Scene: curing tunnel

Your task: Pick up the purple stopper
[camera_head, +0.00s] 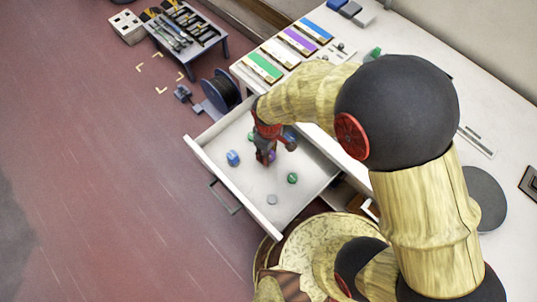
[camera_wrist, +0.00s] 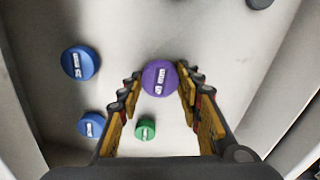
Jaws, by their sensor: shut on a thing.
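The purple stopper (camera_wrist: 160,78) is a round piece with a small white label on top. In the wrist view it sits between the two fingertips of my gripper (camera_wrist: 160,90), which are shut on it from both sides. In the head view my gripper (camera_head: 266,152) reaches down into the open drawer, with a bit of the purple stopper (camera_head: 272,156) showing beside the fingers. The rest of the stopper is hidden there. I cannot tell whether it is still touching the drawer floor.
The open drawer (camera_head: 241,215) also holds blue stoppers (camera_wrist: 80,63), a green stopper (camera_wrist: 145,129) and a grey piece (camera_head: 272,199). Drawer walls rise on both sides. The white counter (camera_head: 400,65) above carries coloured strips (camera_head: 299,41). A cable reel (camera_head: 221,91) stands on the floor beyond.

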